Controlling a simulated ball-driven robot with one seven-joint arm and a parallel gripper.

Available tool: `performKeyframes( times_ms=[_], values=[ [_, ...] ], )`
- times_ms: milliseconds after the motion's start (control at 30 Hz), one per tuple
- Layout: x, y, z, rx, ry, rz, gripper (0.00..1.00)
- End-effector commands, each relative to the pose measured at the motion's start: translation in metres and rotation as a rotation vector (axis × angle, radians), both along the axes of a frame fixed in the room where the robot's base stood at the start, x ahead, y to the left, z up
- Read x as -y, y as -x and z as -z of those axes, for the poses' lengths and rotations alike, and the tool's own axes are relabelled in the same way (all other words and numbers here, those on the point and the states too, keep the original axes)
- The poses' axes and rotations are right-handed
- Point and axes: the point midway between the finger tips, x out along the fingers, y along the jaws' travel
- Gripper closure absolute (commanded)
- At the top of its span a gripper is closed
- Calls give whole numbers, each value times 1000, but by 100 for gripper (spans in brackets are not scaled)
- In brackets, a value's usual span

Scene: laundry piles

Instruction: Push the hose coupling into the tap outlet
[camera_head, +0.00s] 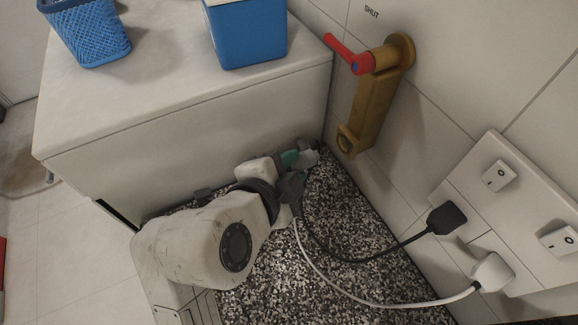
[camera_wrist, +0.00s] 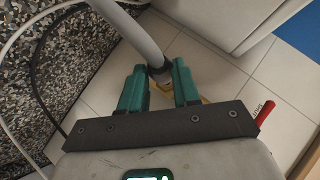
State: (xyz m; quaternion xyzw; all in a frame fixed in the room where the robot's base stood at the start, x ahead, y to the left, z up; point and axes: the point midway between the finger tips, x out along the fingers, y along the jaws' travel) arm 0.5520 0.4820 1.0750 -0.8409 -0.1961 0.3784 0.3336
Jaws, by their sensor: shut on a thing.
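The brass tap (camera_head: 372,108) is fixed to the tiled wall with a red lever (camera_head: 345,50), and its ring-shaped outlet (camera_head: 346,140) is at the lower end. My gripper (camera_head: 296,164) is low, left of and below the outlet, clearly apart from it in the body camera view. In the wrist view its teal fingers (camera_wrist: 159,72) are shut on the end of a grey hose (camera_wrist: 140,40), where the coupling is. The fingers partly hide the coupling. Bits of yellow tap (camera_wrist: 205,99) show behind the fingers, and the red lever (camera_wrist: 265,112) is at the right.
A pale counter (camera_head: 190,115) stands close behind and left of my arm, with a blue basket (camera_head: 88,32) and a blue box (camera_head: 248,35) on it. A black plug (camera_head: 446,217) and a white plug (camera_head: 492,270) sit at a wall panel, their cords crossing the speckled floor (camera_head: 340,225).

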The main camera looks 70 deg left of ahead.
Motion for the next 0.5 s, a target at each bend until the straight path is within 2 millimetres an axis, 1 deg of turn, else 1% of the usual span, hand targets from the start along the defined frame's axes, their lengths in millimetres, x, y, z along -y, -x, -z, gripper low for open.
performKeyframes(
  times_ms=[300, 500],
  values=[
    [-3, -28, 0, 0, 0, 2, 100],
    [-4, -39, -1, 1, -1, 1, 100]
  ],
)
